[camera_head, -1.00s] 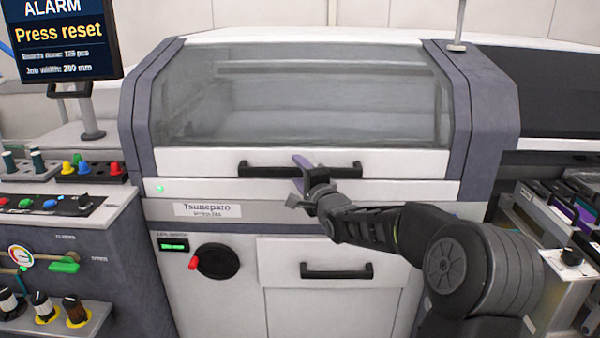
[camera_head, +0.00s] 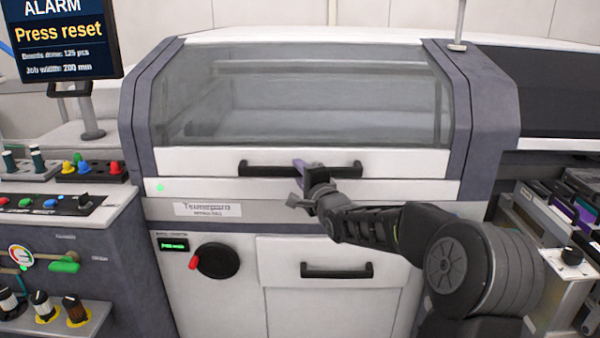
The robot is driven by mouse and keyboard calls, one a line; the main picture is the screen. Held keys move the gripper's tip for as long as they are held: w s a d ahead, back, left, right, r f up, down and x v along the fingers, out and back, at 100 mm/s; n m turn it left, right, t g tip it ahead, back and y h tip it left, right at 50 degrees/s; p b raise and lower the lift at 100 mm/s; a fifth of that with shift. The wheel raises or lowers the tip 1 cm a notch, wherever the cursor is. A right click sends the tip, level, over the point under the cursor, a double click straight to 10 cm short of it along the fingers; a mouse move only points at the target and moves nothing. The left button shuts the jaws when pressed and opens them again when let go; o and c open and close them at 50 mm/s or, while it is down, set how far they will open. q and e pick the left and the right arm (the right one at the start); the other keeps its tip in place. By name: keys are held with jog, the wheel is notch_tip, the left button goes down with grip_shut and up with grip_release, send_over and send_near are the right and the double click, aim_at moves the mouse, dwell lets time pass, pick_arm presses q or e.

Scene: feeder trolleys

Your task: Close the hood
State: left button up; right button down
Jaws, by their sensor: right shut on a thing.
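The hood (camera_head: 300,100) of the machine is a white-framed cover with a large clear window, in the middle of the head view. It is down, with its lower edge close along the white front strip that bears a green light. Its black bar handle (camera_head: 262,170) runs across its lower edge. My right gripper (camera_head: 306,172) is at the middle of this handle and is shut on it. The gripper's own wrist hides part of the fingers and of the handle. My left gripper is not in view.
A screen (camera_head: 62,42) reading "ALARM Press reset" stands at the upper left. Below it are a button panel (camera_head: 50,205) and a gauge. A drawer handle (camera_head: 337,270) and a red-knobbed crank (camera_head: 215,261) are below the hood. Feeder slots (camera_head: 560,210) are at right.

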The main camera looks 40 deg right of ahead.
dwell(0.8)
jog(key=s+a+r+g+p, duration=0.1)
jog(key=s+a+r+p, duration=0.1)
jog(key=r+p, duration=0.5)
jog(key=shift+s+a+r+m+g, duration=0.2)
jog(key=shift+s+r+m+g, duration=0.1)
jog(key=shift+s, duration=0.3)
jog(key=c, duration=1.2)
grip_release()
jog(key=shift+f+y, duration=0.1)
jog(key=shift+y, duration=0.2)
